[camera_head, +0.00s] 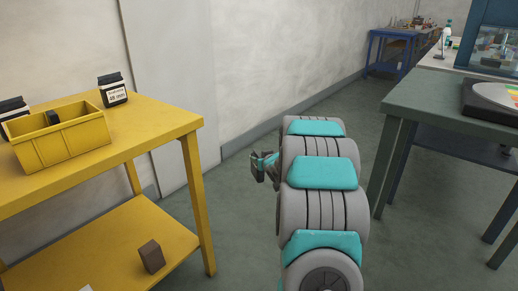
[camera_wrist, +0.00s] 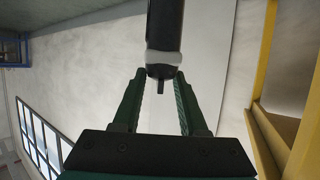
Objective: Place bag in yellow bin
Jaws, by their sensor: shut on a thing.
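My gripper (camera_wrist: 160,78) is shut on a black bag (camera_wrist: 164,25) with a pale band. The bag fills the space between and beyond the fingertips in the wrist view. In the head view my gripper (camera_head: 264,167) is small and partly hidden by my arm, over open floor right of the yellow table; the held bag shows there only as a dark patch. The yellow bin (camera_head: 62,150) stands on the yellow table at the left, with a dark item (camera_head: 53,117) inside. My gripper is well apart from the bin.
A black bag with a white label (camera_head: 114,92) stands behind the bin's right end; another (camera_head: 12,112) stands at the left edge. The yellow table (camera_head: 150,130) has a lower shelf with a brown block (camera_head: 151,256). A grey-green table (camera_head: 440,100) stands right; floor between is clear.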

